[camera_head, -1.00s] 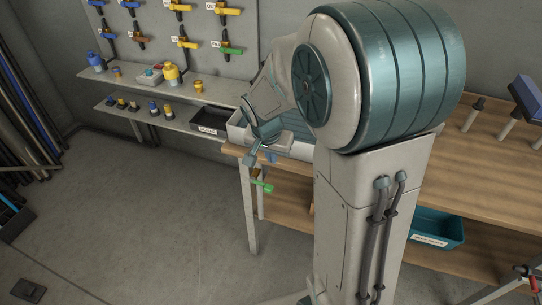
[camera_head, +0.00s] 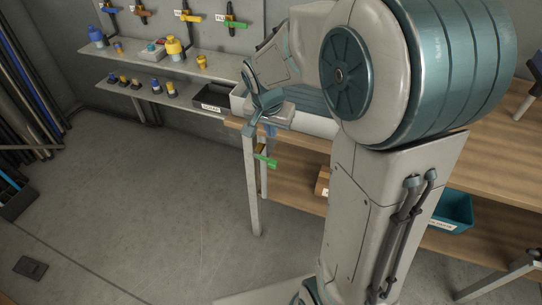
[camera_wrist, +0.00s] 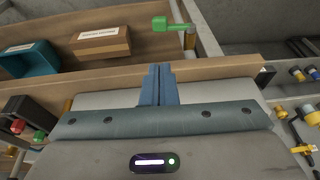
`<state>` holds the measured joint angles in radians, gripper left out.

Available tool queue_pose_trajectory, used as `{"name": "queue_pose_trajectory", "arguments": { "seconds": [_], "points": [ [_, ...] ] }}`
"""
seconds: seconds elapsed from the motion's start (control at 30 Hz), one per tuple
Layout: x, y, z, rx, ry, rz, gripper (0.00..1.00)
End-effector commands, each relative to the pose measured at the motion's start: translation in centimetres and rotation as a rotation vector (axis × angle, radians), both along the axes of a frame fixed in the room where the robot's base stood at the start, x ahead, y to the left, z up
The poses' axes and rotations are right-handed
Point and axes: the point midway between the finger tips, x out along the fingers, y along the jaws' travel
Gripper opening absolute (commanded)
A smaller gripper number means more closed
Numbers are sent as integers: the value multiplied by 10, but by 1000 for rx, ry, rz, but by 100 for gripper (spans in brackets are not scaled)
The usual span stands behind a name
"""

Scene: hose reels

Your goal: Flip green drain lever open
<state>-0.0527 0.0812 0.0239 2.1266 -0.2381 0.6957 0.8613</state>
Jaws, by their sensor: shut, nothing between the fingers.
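The green drain lever (camera_head: 265,161) is on a small brass valve below the left end of the wooden bench. In the wrist view the lever (camera_wrist: 170,25) lies beyond my fingertips, with a visible gap. It sticks out sideways from its valve. My gripper (camera_head: 270,130) points down at the bench's left end, just above the lever in the head view. In the wrist view the blue fingers (camera_wrist: 158,70) are pressed together and hold nothing. My arm hides part of the bench behind it.
A pale tray (camera_head: 312,121) stands on the bench top (camera_head: 300,147). A teal bin (camera_head: 452,212) and a cardboard box (camera_wrist: 102,42) are on the lower shelf. A dark labelled bin (camera_head: 212,98) is on the wall shelf. The floor left of the bench leg (camera_head: 251,195) is clear.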

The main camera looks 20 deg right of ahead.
Motion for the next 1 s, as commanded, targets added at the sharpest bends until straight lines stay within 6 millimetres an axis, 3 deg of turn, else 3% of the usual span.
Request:
{"name": "queue_pose_trajectory", "arguments": {
  "seconds": [0.23, 0.8, 1.0],
  "points": [
    [5, -3, -20, -1, 3, 0, 0],
    [27, -11, -119, 0, 4, 0, 0],
    [28, -10, -134, 0, 1, -1, 0]
  ]
}}
